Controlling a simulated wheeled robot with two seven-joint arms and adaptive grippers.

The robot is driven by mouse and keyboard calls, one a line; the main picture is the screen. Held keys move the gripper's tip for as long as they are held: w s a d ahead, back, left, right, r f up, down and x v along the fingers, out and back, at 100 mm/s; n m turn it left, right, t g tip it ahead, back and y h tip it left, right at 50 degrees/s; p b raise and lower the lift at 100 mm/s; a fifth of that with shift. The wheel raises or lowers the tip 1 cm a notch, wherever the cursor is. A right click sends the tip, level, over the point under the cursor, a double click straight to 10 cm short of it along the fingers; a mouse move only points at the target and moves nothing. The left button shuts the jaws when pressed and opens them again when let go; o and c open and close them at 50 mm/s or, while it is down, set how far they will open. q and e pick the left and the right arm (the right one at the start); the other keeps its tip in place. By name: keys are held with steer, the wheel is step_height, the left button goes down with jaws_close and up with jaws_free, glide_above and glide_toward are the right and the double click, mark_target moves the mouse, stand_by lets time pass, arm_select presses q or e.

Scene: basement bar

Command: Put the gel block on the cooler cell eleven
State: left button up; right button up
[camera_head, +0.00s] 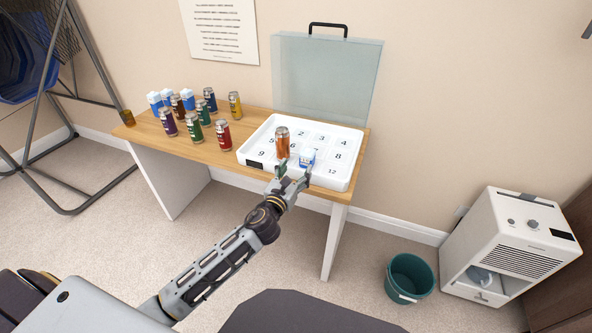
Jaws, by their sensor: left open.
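The white cooler (347,184) with numbered cells lies open on the table. A small blue-and-white block (307,156), which looks like the gel block, is in its front part at about cell eleven. The cell number under it is hidden. An orange can (282,142) stands upright just left of the block, at about cell ten. My left gripper (295,173) is open at the cooler's front edge, its fingers apart and just in front of the block. I cannot tell whether a finger touches the block. My right gripper is not in view.
Several cans and blue-and-white cartons stand on the left of the wooden table (235,172). The cooler's pale lid (325,80) stands upright behind. A teal bucket (409,278) and a white appliance (510,247) are on the floor at right.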

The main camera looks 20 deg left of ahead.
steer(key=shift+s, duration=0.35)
arm_select(q)
steer(key=s+a+f+n+g+y, duration=0.15)
steer(key=s+f+n+g, duration=0.35)
steer(key=f+n, duration=0.7)
steer(key=s+a+f+n+g+y, duration=0.1)
steer(key=s+a+f+n+g, duration=0.15)
steer(key=s+f+n, duration=0.85)
steer(key=s+d+f+n+g+h, duration=0.1)
steer(key=s+f+n+g, duration=0.3)
steer(key=s+f, duration=0.4)
steer(key=s+d+f+n+g+h, duration=0.1)
steer(key=s+d+f+n+g, duration=0.3)
steer(key=f, duration=0.9)
steer(key=s+n, duration=0.3)
steer(key=s, duration=0.1)
steer(key=shift+s+d, duration=0.15)
steer(key=shift+d, duration=0.05)
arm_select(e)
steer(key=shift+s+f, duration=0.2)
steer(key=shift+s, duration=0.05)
arm_select(q)
steer(key=shift+g+h, duration=0.25)
